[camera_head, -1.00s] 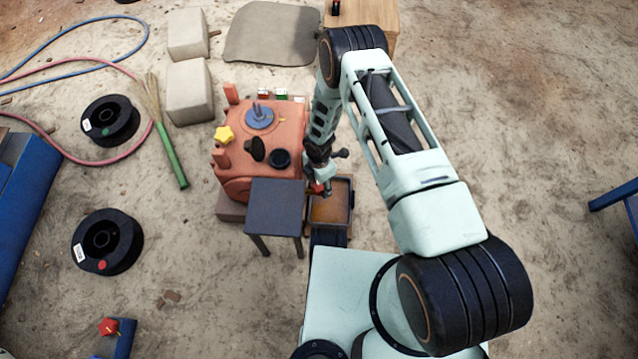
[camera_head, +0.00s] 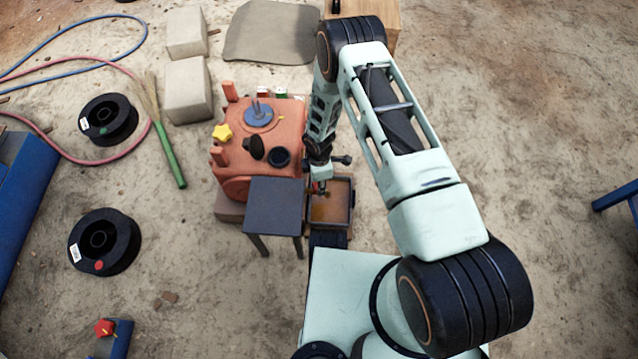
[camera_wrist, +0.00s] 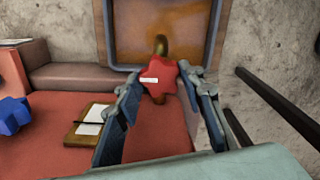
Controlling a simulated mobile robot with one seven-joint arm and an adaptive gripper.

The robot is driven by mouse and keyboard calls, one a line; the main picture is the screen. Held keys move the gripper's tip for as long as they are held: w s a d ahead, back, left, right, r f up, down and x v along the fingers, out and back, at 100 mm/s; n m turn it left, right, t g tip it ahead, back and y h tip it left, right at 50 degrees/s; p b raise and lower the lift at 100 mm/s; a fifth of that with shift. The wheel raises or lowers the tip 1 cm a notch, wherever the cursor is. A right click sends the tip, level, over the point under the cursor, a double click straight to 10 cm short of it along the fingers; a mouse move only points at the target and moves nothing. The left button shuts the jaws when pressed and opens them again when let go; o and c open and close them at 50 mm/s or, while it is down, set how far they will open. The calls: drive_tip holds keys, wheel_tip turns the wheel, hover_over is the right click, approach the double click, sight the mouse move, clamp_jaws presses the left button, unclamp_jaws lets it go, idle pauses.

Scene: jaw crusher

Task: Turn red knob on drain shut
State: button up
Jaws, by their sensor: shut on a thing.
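The red star-shaped knob (camera_wrist: 158,78) sits on a brass drain fitting (camera_wrist: 161,45) in the wrist view, with a small white label on it. My gripper (camera_wrist: 162,82) has one finger on each side of the knob and is shut on it. In the head view my gripper (camera_head: 319,184) is at the lower right side of the orange crusher (camera_head: 285,125), beside the tray. Only a speck of red shows there; the rest of the knob is hidden by my gripper.
A rusty-bottomed tray (camera_head: 345,222) lies just past the knob. A dark small table (camera_head: 275,205) stands close left of my gripper. A notepad (camera_wrist: 90,122) and a blue knob (camera_wrist: 12,115) show in the wrist view.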

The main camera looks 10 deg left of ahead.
drive_tip(key=o, duration=1.2)
drive_tip(key=shift+c, duration=0.2)
wheel_tip(320, 180, up, 12)
drive_tip(key=shift+w+r, duration=0.1)
idle(0.3)
